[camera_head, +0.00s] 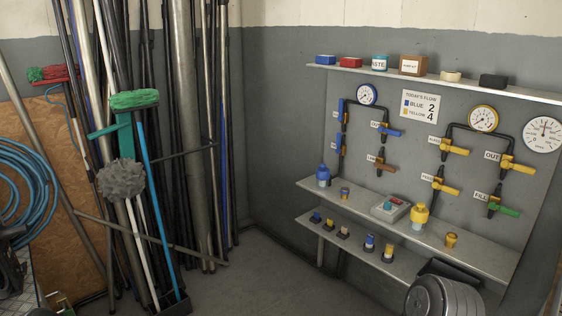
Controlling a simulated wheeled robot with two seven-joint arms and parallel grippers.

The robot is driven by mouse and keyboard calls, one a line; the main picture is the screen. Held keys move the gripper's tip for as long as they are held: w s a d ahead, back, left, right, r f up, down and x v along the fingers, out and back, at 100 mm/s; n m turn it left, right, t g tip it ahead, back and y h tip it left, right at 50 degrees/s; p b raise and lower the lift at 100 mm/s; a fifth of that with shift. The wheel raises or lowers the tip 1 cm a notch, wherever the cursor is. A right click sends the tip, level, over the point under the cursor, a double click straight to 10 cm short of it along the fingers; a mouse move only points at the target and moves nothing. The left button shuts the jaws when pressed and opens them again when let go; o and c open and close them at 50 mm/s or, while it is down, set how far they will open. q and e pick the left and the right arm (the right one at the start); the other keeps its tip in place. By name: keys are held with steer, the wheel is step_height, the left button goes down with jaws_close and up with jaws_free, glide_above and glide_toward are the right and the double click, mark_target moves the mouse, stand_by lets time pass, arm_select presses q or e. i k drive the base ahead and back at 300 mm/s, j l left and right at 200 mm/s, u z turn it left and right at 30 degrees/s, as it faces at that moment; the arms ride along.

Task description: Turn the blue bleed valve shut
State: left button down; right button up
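The blue pipe group hangs on the grey wall board below a blue-rimmed gauge (367,94). On its left leg, an upper blue lever (341,108) and a lower blue lever (340,142) lie along the pipe. On its right leg, a blue lever (389,132) and a brown lever (386,167) stick out sideways across the pipe. Small white tags sit beside the valves. They are too small to read, so I cannot tell which valve is the bleed valve. Neither of my grippers is clearly in view.
Yellow levers (456,151) and a green lever (505,209) sit on the right-hand pipe group. Shelves (470,244) with bottles project below. A dark grey cylinder (440,297) stands at the bottom right. Poles and brushes (134,99) crowd the left, beside a blue hose (35,165).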

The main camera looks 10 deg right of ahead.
mark_target(340, 118)
steer(key=i+l+z, duration=0.35)
steer(key=i+l, duration=0.7)
steer(key=l, duration=0.15)
